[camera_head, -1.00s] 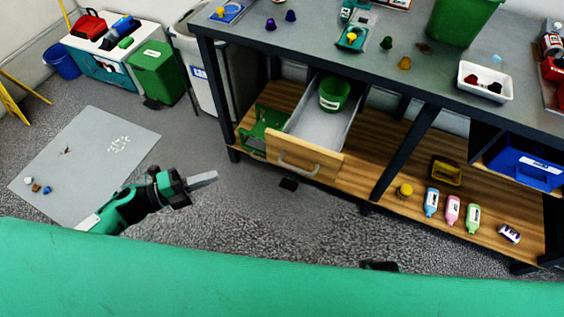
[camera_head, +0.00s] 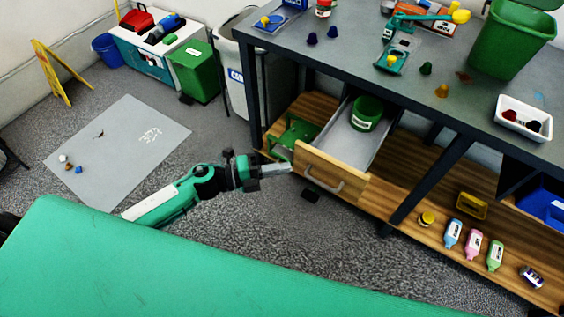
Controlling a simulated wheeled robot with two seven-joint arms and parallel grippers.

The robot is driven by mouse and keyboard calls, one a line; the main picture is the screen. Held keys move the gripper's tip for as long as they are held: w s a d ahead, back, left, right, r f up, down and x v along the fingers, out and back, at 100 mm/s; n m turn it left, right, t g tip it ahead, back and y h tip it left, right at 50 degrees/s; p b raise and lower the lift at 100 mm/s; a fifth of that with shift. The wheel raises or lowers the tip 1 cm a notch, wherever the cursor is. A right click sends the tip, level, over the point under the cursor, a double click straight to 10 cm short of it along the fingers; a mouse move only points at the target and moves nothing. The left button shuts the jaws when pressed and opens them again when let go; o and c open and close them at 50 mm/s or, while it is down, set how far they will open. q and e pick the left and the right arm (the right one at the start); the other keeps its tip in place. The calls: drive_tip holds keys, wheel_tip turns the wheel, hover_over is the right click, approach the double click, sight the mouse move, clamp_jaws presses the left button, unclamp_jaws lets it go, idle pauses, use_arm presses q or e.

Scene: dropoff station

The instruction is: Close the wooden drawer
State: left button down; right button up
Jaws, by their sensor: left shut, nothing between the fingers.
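The wooden drawer (camera_head: 333,182) sits under the workbench and is pulled open. It has a light wood front with a curved handle (camera_head: 323,181), a pale grey inside, and a green cup-like container (camera_head: 366,113) toward its back. My left gripper (camera_head: 288,169) is shut and empty. Its fingertips are close to the left end of the drawer front; I cannot tell whether they touch it. My right gripper is not in view.
The grey workbench (camera_head: 345,62) has dark legs and a wooden lower shelf (camera_head: 408,215). A green rack (camera_head: 294,135) stands left of the drawer.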

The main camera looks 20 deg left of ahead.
use_arm(q)
drive_tip(key=shift+w+d, duration=0.2)
drive_tip(key=shift+w, duration=0.4)
drive_tip(key=shift+w, duration=0.1)
